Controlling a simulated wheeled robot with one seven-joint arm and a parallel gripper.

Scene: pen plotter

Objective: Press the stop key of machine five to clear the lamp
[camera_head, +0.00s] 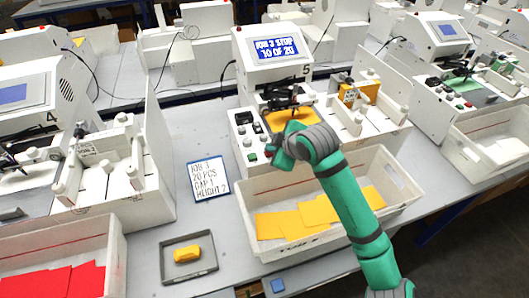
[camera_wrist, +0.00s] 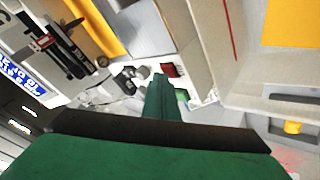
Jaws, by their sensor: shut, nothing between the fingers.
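In the wrist view, a red key (camera_wrist: 172,70) and a green key (camera_wrist: 182,95) lie close together by my fingertips. My gripper (camera_head: 284,152) is shut and empty over the panel's right front corner. Its tip (camera_wrist: 159,78) appears beside the red key; I cannot tell whether it touches. The arm hides part of the panel. I cannot make out a lit lamp.
A white bin (camera_head: 285,246) with yellow sheets sits below my arm. A job card (camera_head: 209,176) and a grey tray (camera_head: 188,273) with a yellow block lie to the left. Machine four (camera_head: 35,85) is far left; another machine (camera_head: 440,35) stands right.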

